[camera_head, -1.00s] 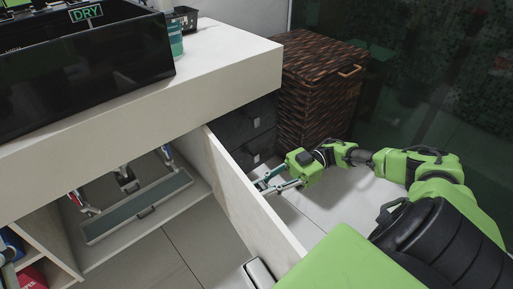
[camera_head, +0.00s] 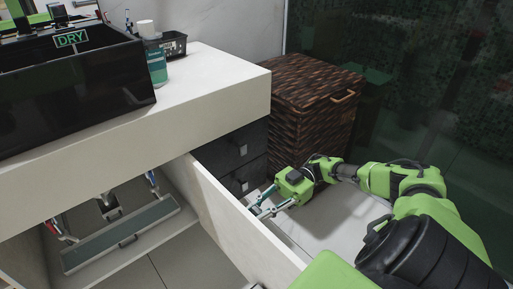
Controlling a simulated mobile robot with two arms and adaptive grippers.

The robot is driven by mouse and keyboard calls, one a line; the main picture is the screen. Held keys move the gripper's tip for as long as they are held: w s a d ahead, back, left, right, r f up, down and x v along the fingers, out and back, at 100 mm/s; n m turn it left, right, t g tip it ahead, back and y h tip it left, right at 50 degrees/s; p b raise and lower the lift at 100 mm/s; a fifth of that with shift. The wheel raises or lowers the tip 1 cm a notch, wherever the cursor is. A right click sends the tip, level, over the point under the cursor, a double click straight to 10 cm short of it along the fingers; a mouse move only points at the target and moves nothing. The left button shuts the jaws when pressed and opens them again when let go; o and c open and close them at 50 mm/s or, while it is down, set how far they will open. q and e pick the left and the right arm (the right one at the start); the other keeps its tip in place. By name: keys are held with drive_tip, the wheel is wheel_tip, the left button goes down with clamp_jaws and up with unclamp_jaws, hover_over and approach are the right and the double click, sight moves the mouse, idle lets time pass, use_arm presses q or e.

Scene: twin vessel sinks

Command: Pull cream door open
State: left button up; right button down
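The cream door (camera_head: 225,215) stands open, swung out from the cabinet under the counter. Its top edge runs from the cabinet front toward the lower right. My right gripper (camera_head: 255,212) is on the right side of the door, close to its face. Its two fingers are spread apart and point at the door, with nothing seen between them. I cannot tell whether the tips touch the door. My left gripper is not in view.
The cream counter (camera_head: 215,85) carries a black basin (camera_head: 75,100) and a teal bottle (camera_head: 157,68). Dark drawers (camera_head: 240,148) and a wicker basket (camera_head: 310,110) lie beyond the door. The open cabinet holds a long grey-green item (camera_head: 120,235). Floor (camera_head: 335,220) shows right of the door.

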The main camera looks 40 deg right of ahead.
drive_tip(key=c, duration=1.8)
unclamp_jaws()
drive_tip(key=shift+c, duration=0.2)
drive_tip(key=shift+d, duration=0.1)
drive_tip(key=d, duration=0.7)
drive_tip(key=shift+s, duration=0.2)
drive_tip(key=shift+d, duration=0.1)
drive_tip(key=shift+s, duration=0.15)
